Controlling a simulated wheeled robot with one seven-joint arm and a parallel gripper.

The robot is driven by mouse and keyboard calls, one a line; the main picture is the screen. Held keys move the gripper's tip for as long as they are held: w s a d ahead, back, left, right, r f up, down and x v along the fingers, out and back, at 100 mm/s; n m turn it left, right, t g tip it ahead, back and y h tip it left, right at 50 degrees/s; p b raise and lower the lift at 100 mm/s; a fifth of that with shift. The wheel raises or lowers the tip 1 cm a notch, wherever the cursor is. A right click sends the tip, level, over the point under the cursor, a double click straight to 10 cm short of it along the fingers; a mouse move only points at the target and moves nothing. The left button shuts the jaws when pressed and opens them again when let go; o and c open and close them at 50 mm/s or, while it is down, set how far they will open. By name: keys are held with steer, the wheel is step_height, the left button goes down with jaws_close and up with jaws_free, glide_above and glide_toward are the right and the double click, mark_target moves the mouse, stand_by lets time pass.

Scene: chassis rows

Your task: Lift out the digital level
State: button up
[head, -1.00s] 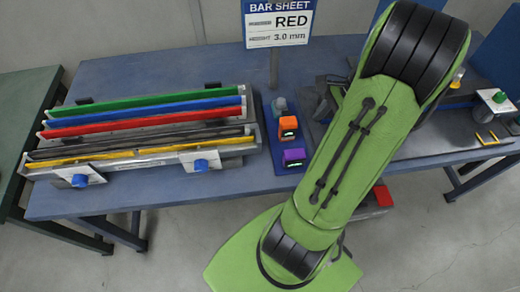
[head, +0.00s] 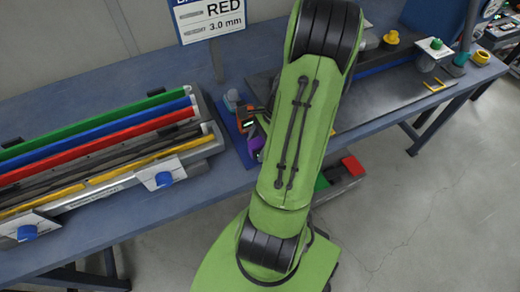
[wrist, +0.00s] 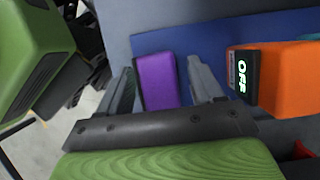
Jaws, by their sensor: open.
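Two small box-shaped devices stand on a blue mat (wrist: 150,42): a purple one (wrist: 160,80) and an orange one (wrist: 285,80) whose lit display reads OFF. I cannot tell from the pictures which is the digital level. In the wrist view my gripper (wrist: 165,82) is open, with one finger on each side of the purple device and visible space beside it. The orange device is outside the right finger.
Coloured bars (head: 100,135) lie in a long fixture with blue-knobbed clamps on the left of the blue table. A sign (head: 210,18) reading RED, 3.0 mm stands behind. A grey plate (head: 380,105) lies right of my arm. A red-and-green bin (head: 340,178) is below the table edge.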

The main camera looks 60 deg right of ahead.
steer(key=shift+w+a+f, duration=0.15)
steer(key=shift+a+f, duration=0.05)
steer(key=shift+f, duration=0.35)
steer(key=shift+r, duration=0.1)
steer(key=c, duration=1.1)
